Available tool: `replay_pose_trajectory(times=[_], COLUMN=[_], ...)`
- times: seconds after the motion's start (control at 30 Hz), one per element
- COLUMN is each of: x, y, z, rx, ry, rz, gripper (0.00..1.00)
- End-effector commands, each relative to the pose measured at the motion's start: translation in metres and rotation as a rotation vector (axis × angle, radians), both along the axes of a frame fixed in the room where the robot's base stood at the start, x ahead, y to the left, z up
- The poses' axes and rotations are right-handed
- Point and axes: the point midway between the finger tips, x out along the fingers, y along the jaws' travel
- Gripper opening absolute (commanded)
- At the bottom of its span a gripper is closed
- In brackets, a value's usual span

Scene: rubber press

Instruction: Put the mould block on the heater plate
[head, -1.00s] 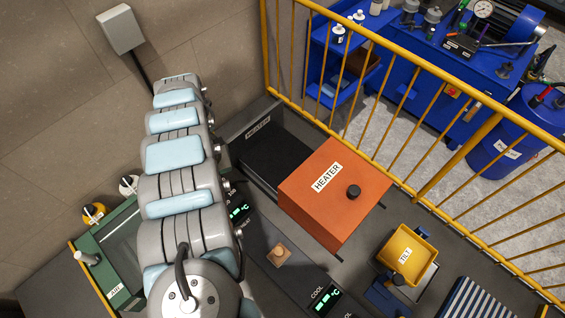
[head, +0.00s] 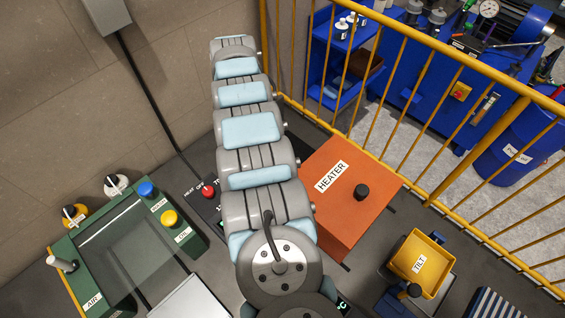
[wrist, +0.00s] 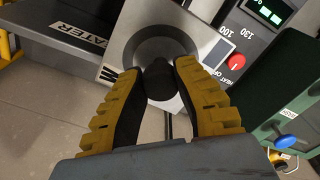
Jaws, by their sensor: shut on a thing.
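The mould block (wrist: 197,40) is a bright metal square with a dark round ring in its top and a part-hidden label with an M. My gripper (wrist: 158,76) has yellow-backed fingers shut on the dark round knob of the block in the wrist view. The dark heater plate area (wrist: 38,24), marked HEATER on its edge, lies to the left of the block there. I cannot tell how high the block is above the surface. In the head view my arm hides the gripper, the block and the plate.
An orange HEATER cover (head: 336,217) with a black knob stands right of my arm. A yellow TILT tray (head: 421,262) is farther right. A green AIR unit (head: 95,285) is at lower left. A yellow railing (head: 420,72) runs behind. A red knob (wrist: 236,62) sits near the block.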

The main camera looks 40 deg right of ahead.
Motion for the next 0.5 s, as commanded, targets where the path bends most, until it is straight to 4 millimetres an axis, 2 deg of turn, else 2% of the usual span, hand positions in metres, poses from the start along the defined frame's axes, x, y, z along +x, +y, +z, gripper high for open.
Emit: replay_pose_trajectory(times=[0.03,0.5], x=[-0.002,-0.019], y=[-0.008,-0.050], z=[-0.003,-0.008], rx=[-0.003,-0.012], ry=[-0.004,-0.005], rz=[0.011,0.142], gripper=[0.00,0.00])
